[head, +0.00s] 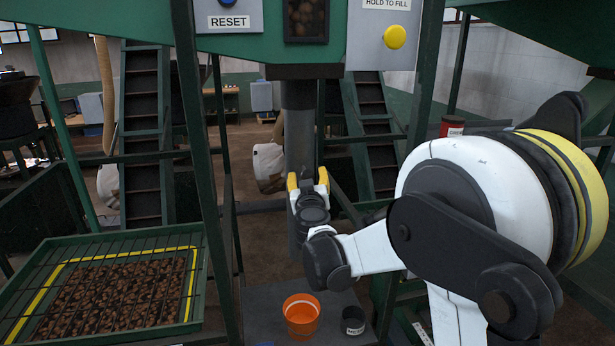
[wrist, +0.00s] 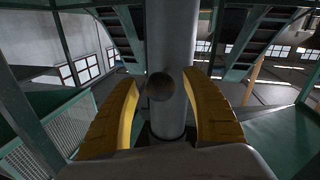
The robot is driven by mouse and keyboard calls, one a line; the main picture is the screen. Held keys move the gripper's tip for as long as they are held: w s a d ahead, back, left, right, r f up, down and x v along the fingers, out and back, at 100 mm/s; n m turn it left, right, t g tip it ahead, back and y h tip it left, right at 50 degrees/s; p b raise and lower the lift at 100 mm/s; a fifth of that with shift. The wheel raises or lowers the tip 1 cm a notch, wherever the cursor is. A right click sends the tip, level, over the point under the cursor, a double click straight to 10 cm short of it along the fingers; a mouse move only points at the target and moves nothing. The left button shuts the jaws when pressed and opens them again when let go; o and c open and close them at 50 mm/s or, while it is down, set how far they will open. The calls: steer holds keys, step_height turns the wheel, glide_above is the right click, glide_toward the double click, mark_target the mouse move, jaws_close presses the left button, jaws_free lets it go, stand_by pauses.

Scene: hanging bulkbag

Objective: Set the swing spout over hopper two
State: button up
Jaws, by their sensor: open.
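The spout appears as a grey vertical pipe (head: 300,125) hanging from the green housing in the head view. It also fills the middle of the wrist view (wrist: 171,40). A dark round knob (wrist: 161,87) stands out in front of the pipe, between my fingers in the picture. My gripper (head: 308,181) is open in front of the pipe, its yellow fingers on either side of the knob in the wrist view (wrist: 160,84). I cannot tell whether they touch it. No hopper number is readable. A green grated bin (head: 105,240) with brown contents and a yellow line stands at left.
A blue button marked RESET (head: 228,22) and a yellow button marked HOLD TO FILL (head: 394,37) are above. An orange bucket (head: 301,316) and a small dark cup (head: 353,320) stand below the pipe. Green posts (head: 197,150) flank it. A red can (head: 452,126) is at right.

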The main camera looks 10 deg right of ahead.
jaws_close()
steer(key=shift+a+m, duration=0.4)
steer(key=shift+a, duration=0.4)
steer(key=a+r+m, duration=0.4)
steer(key=a, duration=0.4)
steer(key=a+r+m+g+y+p, duration=0.1)
steer(key=a+r+m, duration=0.3)
steer(key=a, duration=0.5)
steer(key=shift+r+g+p, duration=0.3)
steer(key=shift+r, duration=0.2)
steer(key=shift+w, duration=0.1)
jaws_free()
steer(key=shift+a, duration=0.15)
steer(key=shift+s, duration=0.2)
